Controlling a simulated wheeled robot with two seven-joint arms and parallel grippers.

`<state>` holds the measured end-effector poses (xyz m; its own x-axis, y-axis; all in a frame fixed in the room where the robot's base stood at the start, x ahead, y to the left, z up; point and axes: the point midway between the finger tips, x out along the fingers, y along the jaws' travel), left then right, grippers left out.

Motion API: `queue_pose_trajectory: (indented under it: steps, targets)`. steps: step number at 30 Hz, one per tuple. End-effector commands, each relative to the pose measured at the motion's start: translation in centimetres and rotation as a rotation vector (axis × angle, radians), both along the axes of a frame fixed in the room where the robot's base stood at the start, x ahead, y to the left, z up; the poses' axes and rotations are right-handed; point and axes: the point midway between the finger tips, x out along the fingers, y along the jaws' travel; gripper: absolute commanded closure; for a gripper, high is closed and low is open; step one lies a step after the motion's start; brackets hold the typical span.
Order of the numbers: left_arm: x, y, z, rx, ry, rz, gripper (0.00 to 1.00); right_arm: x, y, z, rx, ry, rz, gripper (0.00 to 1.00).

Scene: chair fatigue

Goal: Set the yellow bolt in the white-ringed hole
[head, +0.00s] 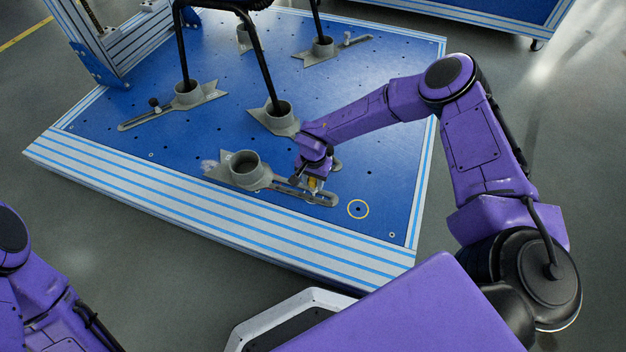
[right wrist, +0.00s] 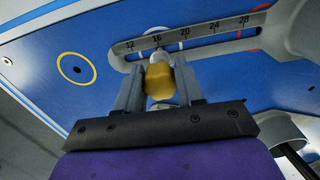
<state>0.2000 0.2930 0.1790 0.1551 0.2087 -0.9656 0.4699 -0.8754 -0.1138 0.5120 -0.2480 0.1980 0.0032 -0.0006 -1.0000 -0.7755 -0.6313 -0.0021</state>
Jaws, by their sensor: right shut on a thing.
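The yellow bolt (head: 313,184) is between the fingers of my right gripper (head: 315,182), which is shut on it. In the right wrist view the bolt (right wrist: 160,82) sits between the two grey fingers of the gripper (right wrist: 160,88), with a pale tip at the slotted bracket arm. The bracket (head: 243,174) lies on the blue plate, and its slot scale (right wrist: 205,38) shows numbers from 12 to 28. A white arc (right wrist: 166,104) shows partly behind the bolt; I cannot tell whether it rings a hole. My left gripper is out of view.
A yellow-ringed hole (head: 358,209) lies on the blue plate (head: 330,80), right of the bracket. Other brackets hold black chair legs (head: 262,65) farther back. A red mark (right wrist: 241,58) is near 28 on the scale. The plate's striped front edge (head: 210,210) faces me.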

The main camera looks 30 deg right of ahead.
Motion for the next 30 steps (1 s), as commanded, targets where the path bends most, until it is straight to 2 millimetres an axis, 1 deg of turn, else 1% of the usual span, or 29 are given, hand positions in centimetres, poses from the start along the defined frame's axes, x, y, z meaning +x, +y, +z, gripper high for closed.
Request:
queue_pose_trajectory:
  steps: [1,18,30]
  targets:
    - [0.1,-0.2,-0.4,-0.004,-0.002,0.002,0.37,0.0,0.0,-0.3,0.0,0.0,0.0,1.0]
    - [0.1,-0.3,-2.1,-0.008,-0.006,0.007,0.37,0.0,0.0,-2.2,0.0,0.0,0.0,1.0]
    - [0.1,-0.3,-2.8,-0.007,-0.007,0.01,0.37,0.0,0.0,-3.3,0.0,0.0,0.0,1.0]
